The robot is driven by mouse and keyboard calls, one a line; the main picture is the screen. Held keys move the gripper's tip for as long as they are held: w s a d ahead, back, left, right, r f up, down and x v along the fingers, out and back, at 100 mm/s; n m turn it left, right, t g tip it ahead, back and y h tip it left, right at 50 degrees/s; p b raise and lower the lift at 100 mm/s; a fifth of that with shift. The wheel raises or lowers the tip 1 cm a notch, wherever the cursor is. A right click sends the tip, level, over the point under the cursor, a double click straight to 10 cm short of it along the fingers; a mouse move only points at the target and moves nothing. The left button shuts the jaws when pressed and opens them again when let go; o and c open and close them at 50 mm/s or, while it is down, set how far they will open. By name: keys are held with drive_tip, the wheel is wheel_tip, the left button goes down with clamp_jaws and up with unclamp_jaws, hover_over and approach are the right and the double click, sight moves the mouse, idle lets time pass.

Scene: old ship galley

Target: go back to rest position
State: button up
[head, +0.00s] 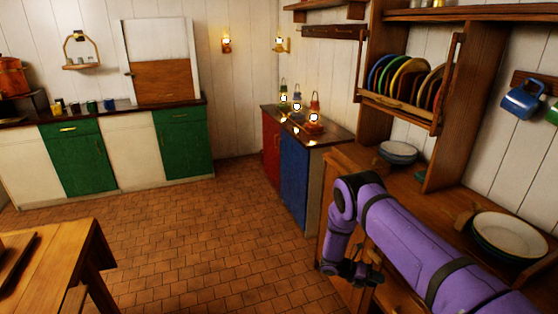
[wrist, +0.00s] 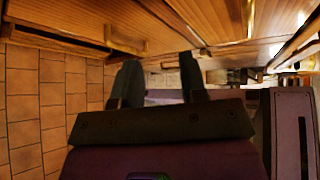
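My arm, in purple sleeves with dark bands, reaches in from the lower right of the head view and bends downward at its far end. My gripper (head: 358,272) hangs low beside the front of the wooden dresser (head: 345,160). In the wrist view, the two dark fingers of my gripper (wrist: 161,78) stand apart with nothing visible between them. Whether the gripper touches the dresser front cannot be told.
A wooden table (head: 75,245) stands at lower left. A blue and red cabinet (head: 294,185) with lit lanterns is beyond the arm. Stacked bowls (head: 508,235) and plates (head: 398,152) sit on the dresser. The tiled floor (head: 190,235) in the middle is clear.

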drive_tip(key=w+a+r+m+y, duration=0.15)
drive_tip(key=r+m, duration=0.25)
drive_tip(key=r, duration=0.8)
drive_tip(key=w+r+m+y, duration=0.2)
drive_tip(key=r+m, duration=0.2)
drive_tip(key=r, duration=0.8)
drive_tip(key=s+r+m+y, duration=0.2)
drive_tip(key=s+r+m, duration=0.2)
drive_tip(key=r, duration=0.7)
drive_tip(key=s+r+m+y, duration=0.2)
drive_tip(key=s+r+m, duration=0.2)
drive_tip(key=r, duration=0.7)
drive_tip(key=s+r+m+t+y, duration=0.4)
drive_tip(key=s+r+m, duration=0.3)
drive_tip(key=s+r, duration=0.7)
drive_tip(key=s+a+r+m+t+y, duration=0.1)
drive_tip(key=s+m+t, duration=0.1)
drive_tip(key=s, duration=0.6)
drive_tip(key=s+a+r+m+t+y, duration=0.1)
drive_tip(key=s+a+r+m+t, duration=0.1)
drive_tip(key=s+m, duration=0.3)
drive_tip(key=shift+s+a+r, duration=0.2)
drive_tip(key=shift+s, duration=2.05)
